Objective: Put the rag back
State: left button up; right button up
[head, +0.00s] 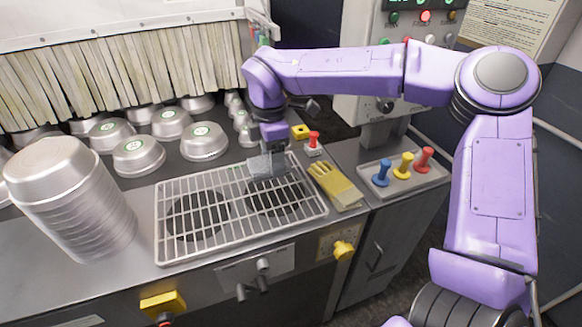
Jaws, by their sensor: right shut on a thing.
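My right gripper (272,148) points down over the back right part of a wire rack (160,222) on the steel counter. It is shut on a pale grey rag (264,167), which hangs at or just above the rack's bars. I cannot tell whether the rag touches the bars. My wrist and fingers hide part of the rag. My left gripper is not in view.
Yellow gloves (334,184) lie right of the rack. A tray (374,190) holds blue, yellow and red-handled tools. A tall stack of pans (72,200) stands left. Several upturned metal bowls (138,156) sit behind, near a strip curtain (110,85).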

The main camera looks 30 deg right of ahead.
jog(key=d+f+p, duration=0.1)
jog(key=d+f, duration=0.2)
jog(key=w+d+f+p, duration=0.1)
jog(key=d+f, duration=0.2)
jog(key=shift+w+d+f+p, duration=0.15)
jog(key=shift+f+p, duration=0.05)
jog(key=shift+p, duration=0.1)
notch_tip(320, 180, down, 3)
jog(key=shift+d+f, duration=0.1)
jog(key=shift+f, duration=0.25)
jog(key=o, duration=0.6)
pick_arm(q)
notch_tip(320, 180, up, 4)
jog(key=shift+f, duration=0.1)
pick_arm(e)
jog(key=o, duration=0.4)
jog(key=shift+r+p, duration=0.3)
pick_arm(q)
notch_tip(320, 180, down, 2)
jog(key=b, duration=0.2)
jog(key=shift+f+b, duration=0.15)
jog(key=shift+b, duration=0.25)
pick_arm(e)
notch_tip(320, 180, up, 12)
jog(key=shift+f, duration=0.1)
